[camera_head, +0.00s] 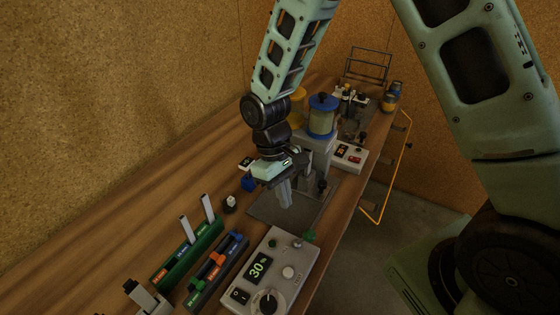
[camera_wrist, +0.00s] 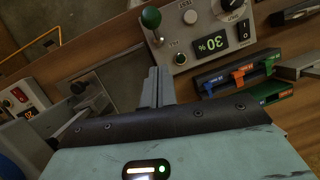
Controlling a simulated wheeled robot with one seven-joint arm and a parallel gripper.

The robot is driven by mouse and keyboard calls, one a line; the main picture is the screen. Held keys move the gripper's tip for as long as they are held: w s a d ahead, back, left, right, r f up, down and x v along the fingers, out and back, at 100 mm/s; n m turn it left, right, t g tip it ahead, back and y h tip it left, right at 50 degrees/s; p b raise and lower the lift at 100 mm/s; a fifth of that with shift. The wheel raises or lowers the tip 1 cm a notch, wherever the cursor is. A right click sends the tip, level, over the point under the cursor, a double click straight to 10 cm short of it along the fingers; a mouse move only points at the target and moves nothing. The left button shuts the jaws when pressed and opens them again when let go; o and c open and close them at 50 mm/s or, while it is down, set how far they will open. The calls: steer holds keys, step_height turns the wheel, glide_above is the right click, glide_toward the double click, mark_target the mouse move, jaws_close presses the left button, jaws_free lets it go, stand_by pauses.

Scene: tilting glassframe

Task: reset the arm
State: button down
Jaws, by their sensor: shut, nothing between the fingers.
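My gripper (camera_head: 286,195) hangs from my arm over the middle of the bench, pointing down above a dark plate. Its fingers are together with nothing between them. In the wrist view the closed fingers (camera_wrist: 158,84) stick out past the dark edge of my gripper body. The head view does not show clearly how far the fingertips are above the plate.
A control box (camera_head: 268,270) reading 30% is nearest. Green (camera_head: 187,252) and dark (camera_head: 217,270) tool racks stand left of it. A blue-capped jar (camera_head: 322,117) stands behind my gripper. The wooden bench (camera_head: 130,245) is bare at left.

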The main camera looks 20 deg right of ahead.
steer(key=s+d+r+b+v, duration=0.1)
steer(key=s+b+v, duration=0.1)
steer(key=v, duration=0.6)
steer(key=s+a+r+n+t+b, duration=0.1)
steer(key=s+a+t, duration=0.1)
steer(key=s, duration=0.6)
steer(key=s+a+r+n+t+y+b, duration=0.1)
steer(key=s+a, duration=0.2)
steer(key=s, duration=0.6)
steer(key=shift+s+t, duration=0.25)
steer(key=shift+t, duration=0.15)
